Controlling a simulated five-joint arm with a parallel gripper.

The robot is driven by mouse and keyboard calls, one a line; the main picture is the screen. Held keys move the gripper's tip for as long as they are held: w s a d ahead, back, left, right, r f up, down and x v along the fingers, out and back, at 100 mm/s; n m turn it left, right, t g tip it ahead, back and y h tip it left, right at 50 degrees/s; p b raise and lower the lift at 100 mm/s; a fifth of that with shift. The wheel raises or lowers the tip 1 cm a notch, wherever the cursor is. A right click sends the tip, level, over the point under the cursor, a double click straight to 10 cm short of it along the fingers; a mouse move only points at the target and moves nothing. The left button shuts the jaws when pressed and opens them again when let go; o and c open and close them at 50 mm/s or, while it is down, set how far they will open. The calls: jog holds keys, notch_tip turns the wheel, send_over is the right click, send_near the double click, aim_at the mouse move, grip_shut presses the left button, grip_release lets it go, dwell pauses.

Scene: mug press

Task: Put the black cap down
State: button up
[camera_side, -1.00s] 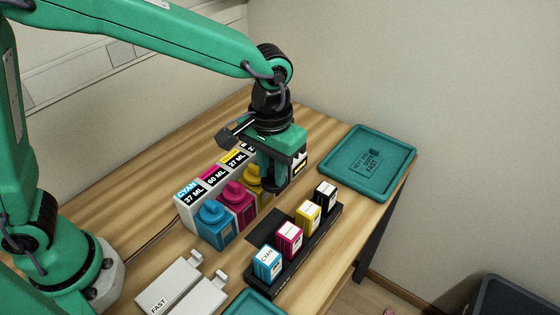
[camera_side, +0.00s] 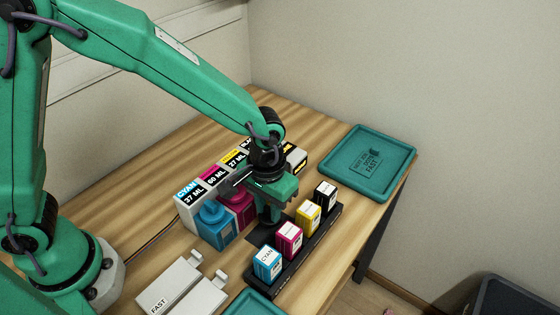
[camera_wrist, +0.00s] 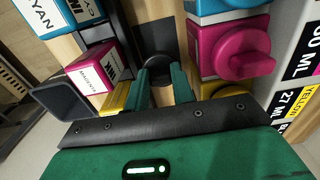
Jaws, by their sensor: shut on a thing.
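My gripper (camera_side: 270,222) is low over the table, between the row of ink bottles and the cartridge rack. In the wrist view its green fingers (camera_wrist: 160,86) are shut on the black cap (camera_wrist: 156,62), which shows as a dark round shape between the fingertips. The cap sits over or on a dark flat pad (camera_wrist: 157,32); I cannot tell whether it touches. In the side view the cap is hidden or merges with the dark pad.
Cyan (camera_side: 214,226) and magenta (camera_side: 237,205) bottles stand close on one side. The black rack (camera_side: 296,262) with cyan, magenta, yellow and black cartridges is on the other. A teal tray (camera_side: 401,191) lies at back right; white FAST blocks (camera_side: 185,290) lie in front.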

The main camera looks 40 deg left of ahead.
aim_at(269, 216)
jog(key=shift+f, duration=0.3)
jog(key=shift+f, duration=1.75)
jog(key=shift+f, duration=0.15)
jog(key=o, duration=0.7)
jog(key=shift+c, duration=0.2)
notch_tip(269, 216, up, 12)
jog(key=shift+r, duration=0.1)
jog(key=shift+a+r, duration=0.1)
jog(key=shift+r, duration=0.05)
